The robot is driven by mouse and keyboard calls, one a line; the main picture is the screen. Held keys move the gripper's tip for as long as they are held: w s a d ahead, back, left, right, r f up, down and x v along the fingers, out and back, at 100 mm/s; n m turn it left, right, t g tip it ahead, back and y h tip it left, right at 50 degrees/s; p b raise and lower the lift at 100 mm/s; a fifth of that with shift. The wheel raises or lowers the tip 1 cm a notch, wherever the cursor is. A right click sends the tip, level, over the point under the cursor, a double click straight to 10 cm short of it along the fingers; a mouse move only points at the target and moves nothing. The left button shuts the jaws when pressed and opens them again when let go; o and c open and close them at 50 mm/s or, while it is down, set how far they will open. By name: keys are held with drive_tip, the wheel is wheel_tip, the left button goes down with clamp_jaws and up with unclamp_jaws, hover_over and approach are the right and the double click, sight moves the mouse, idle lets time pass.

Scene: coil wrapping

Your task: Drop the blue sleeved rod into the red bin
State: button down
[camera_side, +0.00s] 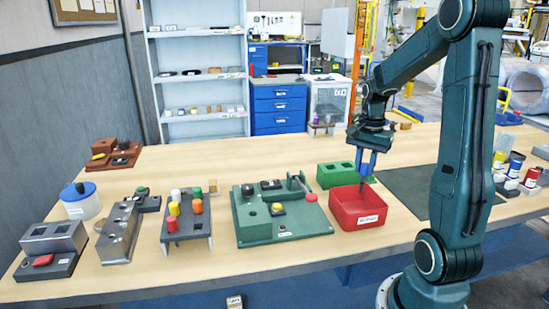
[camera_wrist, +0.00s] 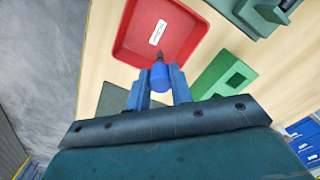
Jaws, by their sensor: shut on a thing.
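The blue sleeved rod (camera_wrist: 158,76) is between the fingertips of my gripper (camera_wrist: 160,84) in the wrist view, its dark tip pointing toward the red bin. My gripper (camera_side: 367,166) is shut on it and points down over the back right part of the red bin (camera_side: 352,222) in the side view. The rod's dark lower end (camera_side: 362,186) shows just below the fingers, at about the bin's rim. The red bin also shows in the wrist view (camera_wrist: 185,50), with a white label on it. The part of its floor that I see looks empty.
A green block with square holes (camera_side: 335,176) stands right behind the bin. A green fixture board with a red-ended lever (camera_side: 285,228) is close on the left. A dark mat (camera_side: 405,190) lies to the right. Bare table lies behind.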

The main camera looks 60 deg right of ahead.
drive_tip(key=shift+f, duration=0.15)
drive_tip(key=shift+f, duration=2.8)
drive_tip(key=c, duration=1.2)
unclamp_jaws()
drive_tip(key=shift+o, duration=0.2)
drive_tip(key=shift+r, duration=0.1)
wheel_tip(320, 180, up, 14)
drive_tip(key=shift+f, duration=0.2)
